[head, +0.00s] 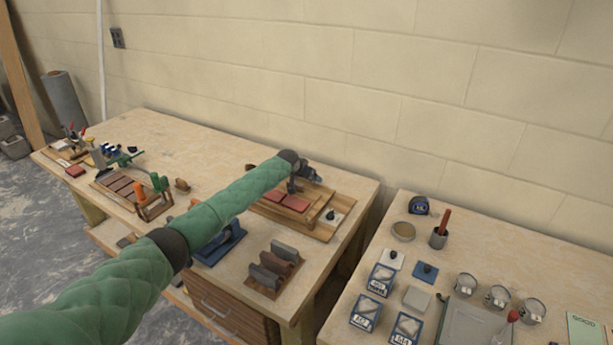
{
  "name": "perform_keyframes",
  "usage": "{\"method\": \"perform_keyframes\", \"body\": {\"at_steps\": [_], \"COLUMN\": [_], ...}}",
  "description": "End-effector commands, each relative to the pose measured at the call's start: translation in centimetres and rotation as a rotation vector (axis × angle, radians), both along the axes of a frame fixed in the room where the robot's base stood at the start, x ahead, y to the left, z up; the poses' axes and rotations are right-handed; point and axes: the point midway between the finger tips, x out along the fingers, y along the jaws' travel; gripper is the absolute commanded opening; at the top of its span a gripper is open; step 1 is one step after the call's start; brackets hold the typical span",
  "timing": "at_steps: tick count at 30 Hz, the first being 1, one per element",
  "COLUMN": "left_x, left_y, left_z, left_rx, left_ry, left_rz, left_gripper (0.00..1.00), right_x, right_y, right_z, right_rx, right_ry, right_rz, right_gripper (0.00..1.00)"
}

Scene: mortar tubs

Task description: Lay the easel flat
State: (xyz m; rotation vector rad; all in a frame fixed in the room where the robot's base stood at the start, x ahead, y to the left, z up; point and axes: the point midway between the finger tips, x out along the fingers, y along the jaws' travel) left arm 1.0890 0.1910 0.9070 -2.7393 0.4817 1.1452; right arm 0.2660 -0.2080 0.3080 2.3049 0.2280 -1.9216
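A wooden stand (323,225) with reddish tiles (294,203) lies near the back right of the left bench; it is the thing most like an easel. It looks low, but my arm covers part of it, and I cannot tell whether any part is raised. My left arm reaches across the left bench from the lower left. My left gripper (304,176) is dark and small, over the back edge of the stand. I cannot tell whether it touches the stand or whether its fingers are apart. My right gripper is out of view.
A rack of dark blocks (273,270) and a blue tray (222,245) are in front of the stand. A wooden tool carrier (152,207) is to the left. A gap separates the left bench from the right bench (459,231), which holds jars, labelled boxes and a grey tray.

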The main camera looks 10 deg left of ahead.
Motion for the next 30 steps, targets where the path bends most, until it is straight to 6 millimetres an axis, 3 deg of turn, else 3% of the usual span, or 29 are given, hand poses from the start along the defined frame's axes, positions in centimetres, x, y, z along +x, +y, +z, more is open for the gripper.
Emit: {"method": "perform_keyframes", "body": {"at_steps": [13, 14, 15, 30], "left_x": [-0.26, -0.27, -0.27, -0.79], "left_y": [-0.25, -0.24, -0.24, 0.27], "left_z": [-0.69, -0.71, -0.71, 0.22], "left_rx": [0.002, 0.002, 0.002, 0.002], "left_ry": [0.012, 0.013, 0.013, 0.008], "left_rz": [-0.002, -0.002, -0.002, -0.001], "left_gripper": [0.41, 0.86, 0.91, 0.91], "right_x": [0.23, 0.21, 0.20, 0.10], "right_y": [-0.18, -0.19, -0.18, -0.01], "right_z": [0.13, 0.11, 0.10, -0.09], "right_rx": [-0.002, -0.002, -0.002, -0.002], "right_ry": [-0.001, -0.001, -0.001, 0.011], "right_rz": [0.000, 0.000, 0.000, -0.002], "right_gripper": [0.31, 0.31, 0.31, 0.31]}}
